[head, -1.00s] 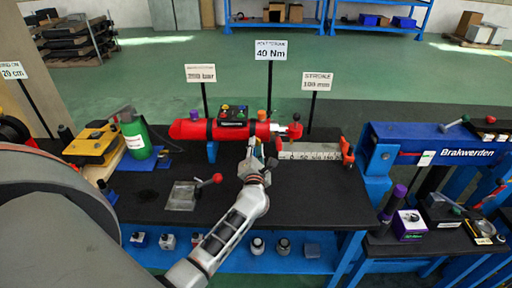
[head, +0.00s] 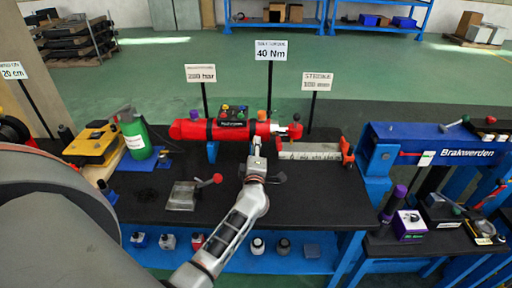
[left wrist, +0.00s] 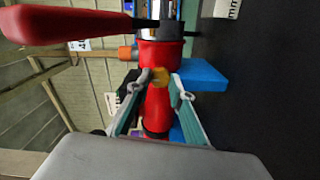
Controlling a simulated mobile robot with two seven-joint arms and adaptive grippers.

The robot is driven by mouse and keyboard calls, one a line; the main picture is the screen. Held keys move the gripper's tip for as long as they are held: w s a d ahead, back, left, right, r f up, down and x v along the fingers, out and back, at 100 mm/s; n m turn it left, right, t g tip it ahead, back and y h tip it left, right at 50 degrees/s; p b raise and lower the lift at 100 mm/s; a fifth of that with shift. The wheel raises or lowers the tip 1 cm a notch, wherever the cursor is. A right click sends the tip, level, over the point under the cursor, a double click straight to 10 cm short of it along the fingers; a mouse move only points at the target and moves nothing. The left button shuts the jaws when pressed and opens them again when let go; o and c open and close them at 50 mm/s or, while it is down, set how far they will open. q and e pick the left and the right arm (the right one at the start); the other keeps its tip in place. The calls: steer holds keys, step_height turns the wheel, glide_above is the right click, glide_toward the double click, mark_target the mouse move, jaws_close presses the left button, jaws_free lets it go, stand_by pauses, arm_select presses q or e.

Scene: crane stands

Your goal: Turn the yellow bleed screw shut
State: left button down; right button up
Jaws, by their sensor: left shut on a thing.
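The yellow bleed screw (left wrist: 160,80) shows in the left wrist view on the red cylinder (left wrist: 158,105), between my fingertips. The red cylinder (head: 185,130) lies across the black bench in the head view. My left gripper (head: 257,148) is at its front side, near the right end. In the left wrist view my left gripper (left wrist: 168,80) has its two green-grey fingers closed in at the yellow screw. In the head view the screw is hidden or too small to make out. My right gripper is not in view.
A red lever handle (left wrist: 65,22) reaches close to my left gripper in the wrist view. A blue support (left wrist: 203,75) stands beside the cylinder. A scale bar (head: 310,152) lies to the right. A plate with a red-knobbed lever (head: 183,197) lies in front. A green bottle (head: 137,140) stands left.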

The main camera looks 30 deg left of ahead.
arm_select(q)
steer(key=shift+m, duration=0.7)
steer(key=c, duration=1.8)
jaws_free()
steer(key=v, duration=1.2)
steer(key=shift+s, duration=0.15)
